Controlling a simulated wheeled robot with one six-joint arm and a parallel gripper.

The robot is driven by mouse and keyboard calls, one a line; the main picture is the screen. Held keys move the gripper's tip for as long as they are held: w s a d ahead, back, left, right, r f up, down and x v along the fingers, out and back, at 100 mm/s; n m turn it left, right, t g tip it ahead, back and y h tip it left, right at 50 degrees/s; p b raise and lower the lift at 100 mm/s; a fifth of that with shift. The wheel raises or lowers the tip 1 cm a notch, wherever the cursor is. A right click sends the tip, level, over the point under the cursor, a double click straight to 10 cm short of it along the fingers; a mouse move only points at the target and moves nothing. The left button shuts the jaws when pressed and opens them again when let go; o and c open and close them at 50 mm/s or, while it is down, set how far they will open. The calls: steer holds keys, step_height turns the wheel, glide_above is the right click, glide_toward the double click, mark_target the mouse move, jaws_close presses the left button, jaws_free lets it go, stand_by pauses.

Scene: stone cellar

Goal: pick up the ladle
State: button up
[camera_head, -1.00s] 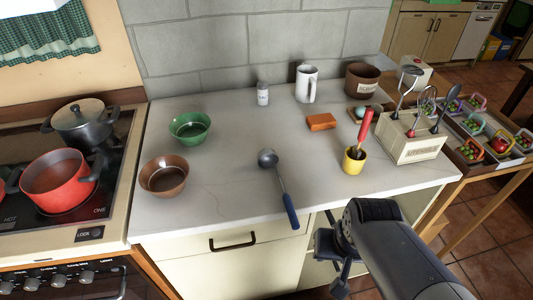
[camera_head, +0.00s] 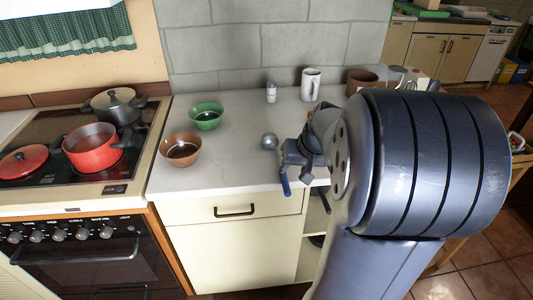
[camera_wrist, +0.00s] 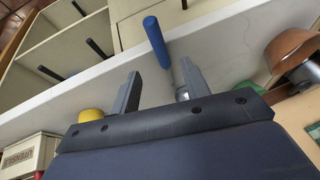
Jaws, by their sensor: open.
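The ladle lies on the pale worktop (camera_head: 236,165), its blue handle (camera_head: 285,186) sticking out over the front edge. Its grey bowl (camera_head: 269,141) points to the back, and my gripper (camera_head: 297,158) hides much of its shaft in the head view. In the wrist view the blue handle (camera_wrist: 157,42) shows just beyond my open gripper (camera_wrist: 160,69). The inner end of the handle is closer to the right finger, and part of the metal shaft is hidden behind the gripper. I cannot tell the height of the fingers above the worktop.
A brown bowl (camera_head: 181,150) and a green bowl (camera_head: 206,116) stand left of the ladle. A white mug (camera_head: 311,84) and a shaker (camera_head: 271,92) stand at the back. A yellow cup (camera_wrist: 92,114) is beside the left finger in the wrist view. My arm hides the worktop's right part.

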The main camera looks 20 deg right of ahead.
mark_target(286, 180)
steer(key=shift+x, duration=3.75)
steer(key=shift+s, duration=0.1)
steer(key=shift+c, duration=0.2)
jaws_close()
